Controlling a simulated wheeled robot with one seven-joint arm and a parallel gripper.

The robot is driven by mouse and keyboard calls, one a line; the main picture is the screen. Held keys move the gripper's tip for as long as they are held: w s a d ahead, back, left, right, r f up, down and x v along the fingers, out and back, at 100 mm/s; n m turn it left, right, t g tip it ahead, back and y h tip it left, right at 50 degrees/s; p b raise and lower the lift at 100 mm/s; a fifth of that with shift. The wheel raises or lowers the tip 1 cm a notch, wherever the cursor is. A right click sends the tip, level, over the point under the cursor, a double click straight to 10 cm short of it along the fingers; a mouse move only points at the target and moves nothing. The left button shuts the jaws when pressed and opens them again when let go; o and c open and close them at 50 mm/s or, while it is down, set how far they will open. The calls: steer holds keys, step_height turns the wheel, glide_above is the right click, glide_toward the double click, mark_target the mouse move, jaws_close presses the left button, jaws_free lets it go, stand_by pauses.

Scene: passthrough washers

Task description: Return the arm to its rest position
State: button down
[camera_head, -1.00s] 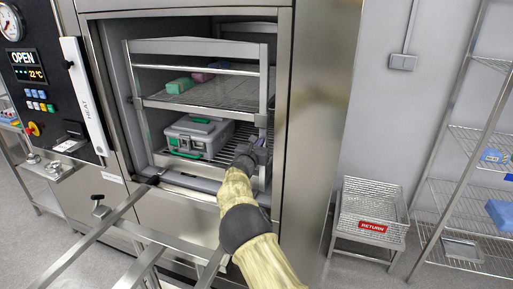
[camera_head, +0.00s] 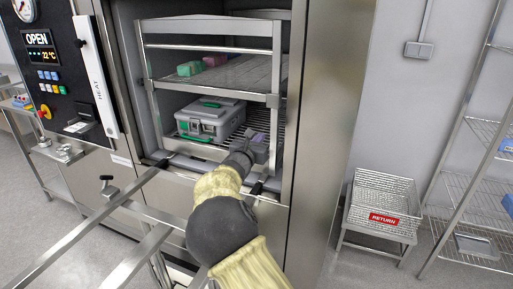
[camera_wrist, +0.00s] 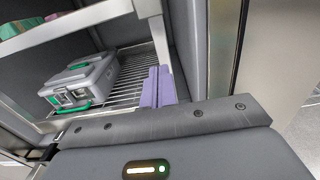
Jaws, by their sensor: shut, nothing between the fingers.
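My gripper (camera_head: 259,143) reaches into the mouth of the open washer chamber. Its purple fingers, also in the wrist view (camera_wrist: 158,86), are shut together with nothing between them. My arm, in a yellow sleeve with dark joints, stretches up from the bottom of the head view. A grey case with green latches (camera_head: 210,119) sits on the lower rack shelf (camera_head: 229,147), left of my gripper and apart from it. The case also shows in the wrist view (camera_wrist: 82,82).
The rack's right post (camera_head: 273,125) stands close by my gripper. Green and pink packs (camera_head: 190,69) lie on the upper shelf. Metal rails (camera_head: 100,216) run below the chamber at left. A wire basket with a RETURN label (camera_head: 383,218) and wire shelving (camera_head: 470,175) stand at right.

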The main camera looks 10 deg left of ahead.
steer(key=shift+s+a, duration=0.15)
steer(key=shift+s, duration=0.85)
steer(key=shift+w, duration=0.15)
steer(key=s+d+f+m+g+h+p, duration=0.1)
steer(key=s+d+f+m+g, duration=0.15)
steer(key=d+m, duration=0.4)
steer(key=s+d+f+m+g+h+p, duration=0.1)
steer(key=s+d+f+m+g+p, duration=0.2)
steer(key=d, duration=0.7)
steer(key=s+d+f+m+g+h, duration=0.1)
steer(key=s+d+m+g, duration=0.35)
steer(key=d, duration=0.45)
steer(key=s+d+m+g+y+p, duration=0.2)
steer(key=s+m+y+p, duration=0.1)
steer(key=s+m, duration=0.7)
steer(key=s+d+r+m+g+y+p, duration=0.1)
steer(key=s+d+m+g+y+p, duration=0.1)
steer(key=s+m, duration=0.7)
steer(key=s+g+y+p, duration=0.1)
steer(key=s, duration=0.6)
steer(key=shift+s+d+r+m, duration=0.2)
steer(key=shift+s+m, duration=0.15)
steer(key=shift+m, duration=0.05)
